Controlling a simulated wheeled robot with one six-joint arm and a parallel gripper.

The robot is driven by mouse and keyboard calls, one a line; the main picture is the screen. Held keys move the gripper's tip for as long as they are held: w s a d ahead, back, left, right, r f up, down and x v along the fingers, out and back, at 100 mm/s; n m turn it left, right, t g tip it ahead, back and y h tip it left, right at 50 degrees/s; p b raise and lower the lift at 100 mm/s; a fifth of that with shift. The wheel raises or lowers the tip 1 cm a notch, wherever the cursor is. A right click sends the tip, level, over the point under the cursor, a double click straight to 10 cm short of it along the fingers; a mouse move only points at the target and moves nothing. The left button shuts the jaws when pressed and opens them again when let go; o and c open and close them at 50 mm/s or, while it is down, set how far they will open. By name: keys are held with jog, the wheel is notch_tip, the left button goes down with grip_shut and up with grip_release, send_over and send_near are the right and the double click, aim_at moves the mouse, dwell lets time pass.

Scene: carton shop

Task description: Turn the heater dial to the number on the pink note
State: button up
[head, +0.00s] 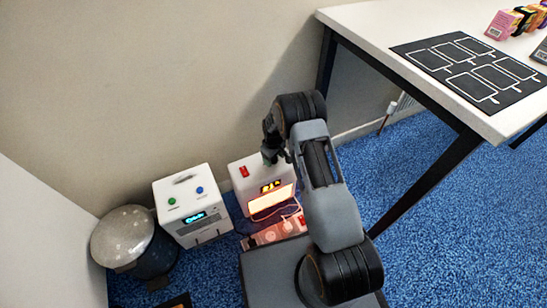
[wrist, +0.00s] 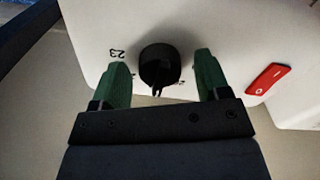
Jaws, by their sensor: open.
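The heater (head: 245,183) is a white box with a glowing orange front and a small lit display whose digits I cannot read surely. Its black round dial (wrist: 159,65) shows in the wrist view, with a printed 23 to its left and another mark partly hidden below it. My gripper (wrist: 163,78) is open, its green fingers on either side of the dial with gaps. In the head view, my gripper (head: 272,157) is over the heater's top and hides the dial. I see no pink note in either view.
A red switch (wrist: 267,79) lies right of the dial. A white box with green and blue buttons (head: 186,203) and a lidded bin (head: 124,236) stand left of the heater. A power strip (head: 268,236) lies in front. A white table (head: 370,18) stands at right.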

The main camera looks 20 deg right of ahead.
jog(key=c, duration=0.9)
jog(key=shift+m, duration=0.3)
jog(key=m, duration=0.8)
jog(key=shift+m, duration=0.3)
jog(key=m, duration=0.8)
jog(key=shift+m, duration=0.5)
